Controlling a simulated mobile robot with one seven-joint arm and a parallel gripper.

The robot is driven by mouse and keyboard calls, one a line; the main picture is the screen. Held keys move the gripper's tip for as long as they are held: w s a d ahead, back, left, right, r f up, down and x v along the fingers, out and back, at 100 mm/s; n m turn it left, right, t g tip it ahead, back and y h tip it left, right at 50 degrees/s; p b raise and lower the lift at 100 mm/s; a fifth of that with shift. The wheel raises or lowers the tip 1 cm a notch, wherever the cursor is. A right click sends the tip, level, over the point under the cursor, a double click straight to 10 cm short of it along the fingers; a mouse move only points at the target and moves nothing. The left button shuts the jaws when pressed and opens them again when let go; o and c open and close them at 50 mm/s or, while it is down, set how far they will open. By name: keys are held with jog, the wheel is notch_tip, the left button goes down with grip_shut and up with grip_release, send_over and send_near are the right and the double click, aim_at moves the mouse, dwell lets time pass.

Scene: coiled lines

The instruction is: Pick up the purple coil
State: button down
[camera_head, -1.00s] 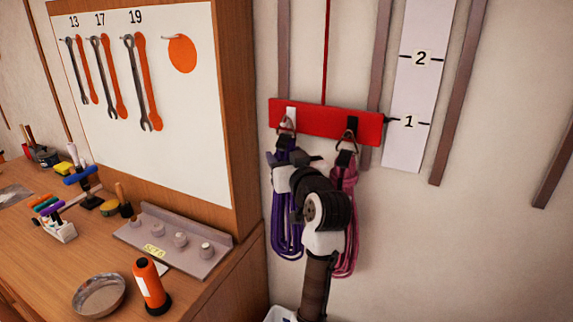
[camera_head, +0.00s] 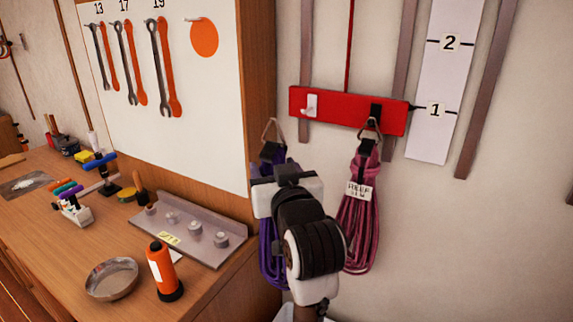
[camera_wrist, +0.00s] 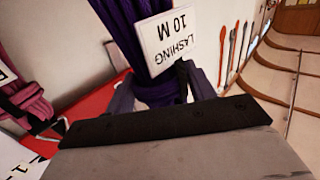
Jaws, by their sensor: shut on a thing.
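The purple coil (camera_head: 269,255) hangs from my gripper in the head view, partly hidden behind my arm. Its metal ring (camera_head: 271,131) stands above the gripper, to the left of the red board and apart from the white hook (camera_head: 310,104). In the wrist view my gripper (camera_wrist: 165,92) is shut on the purple coil (camera_wrist: 133,14), just by its white tag (camera_wrist: 167,38), which reads "LASHING 10 M". In the head view the fingertips are hidden by my wrist. A pink coil (camera_head: 359,235) with a tag hangs on the black hook (camera_head: 375,112).
The red hook board (camera_head: 342,113) is on the wall beside a numbered white strip (camera_head: 440,90). The wooden cabinet side (camera_head: 259,80) is close behind the purple coil. The workbench at left holds an orange spool (camera_head: 163,270), a metal bowl (camera_head: 112,279) and a grey weight rack (camera_head: 190,232).

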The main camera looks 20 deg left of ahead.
jog(key=shift+s+a, duration=0.2)
jog(key=shift+s, duration=0.7)
jog(key=shift+s+b, duration=0.1)
jog(key=shift+b, duration=0.7)
jog(key=shift+s+a+f, duration=0.1)
jog(key=shift+s+a+b, duration=0.15)
jog(key=shift+s+b, duration=1)
jog(key=shift+b, duration=1.55)
